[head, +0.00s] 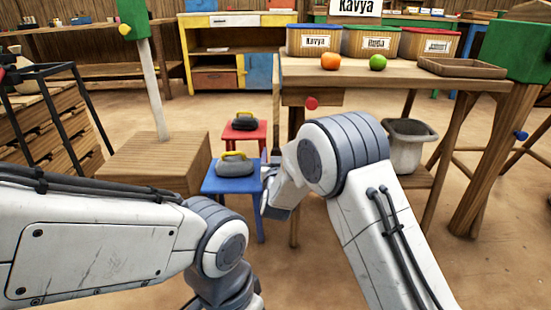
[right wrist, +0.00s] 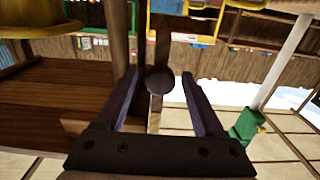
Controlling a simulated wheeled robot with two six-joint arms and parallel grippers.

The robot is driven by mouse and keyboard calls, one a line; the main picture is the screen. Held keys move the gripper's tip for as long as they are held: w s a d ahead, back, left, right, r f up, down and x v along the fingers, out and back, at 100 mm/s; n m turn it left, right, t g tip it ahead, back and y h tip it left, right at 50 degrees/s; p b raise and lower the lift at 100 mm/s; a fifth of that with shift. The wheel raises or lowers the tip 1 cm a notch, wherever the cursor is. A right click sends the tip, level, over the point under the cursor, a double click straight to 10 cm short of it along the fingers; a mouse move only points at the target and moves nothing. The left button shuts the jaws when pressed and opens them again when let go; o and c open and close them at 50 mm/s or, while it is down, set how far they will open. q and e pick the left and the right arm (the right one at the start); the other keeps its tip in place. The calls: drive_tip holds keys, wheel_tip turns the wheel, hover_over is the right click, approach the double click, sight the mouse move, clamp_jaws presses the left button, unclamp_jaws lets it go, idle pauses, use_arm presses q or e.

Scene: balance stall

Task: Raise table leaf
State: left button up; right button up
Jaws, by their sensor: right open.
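The wooden table (head: 400,75) stands at the right with its top level. A short wooden panel (head: 325,97) with a red knob (head: 311,103) shows under its front left edge; I cannot tell whether this is the leaf. My right gripper (head: 270,183) is low in front of the table, left of and below the red knob, partly hidden by its own arm. In the right wrist view my right gripper (right wrist: 164,98) is open, and a dark round knob (right wrist: 160,80) shows between its fingers; contact is not visible. My left arm enters from the left, its gripper out of view.
An orange (head: 331,61), a green fruit (head: 377,62), a tray (head: 462,68) and labelled bins (head: 315,41) are on the table. Curling stones sit on a blue stool (head: 232,184) and a red stool (head: 244,134). A bucket (head: 407,146) stands below the table top.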

drive_tip(key=shift+w, duration=0.2)
clamp_jaws()
idle(1.4)
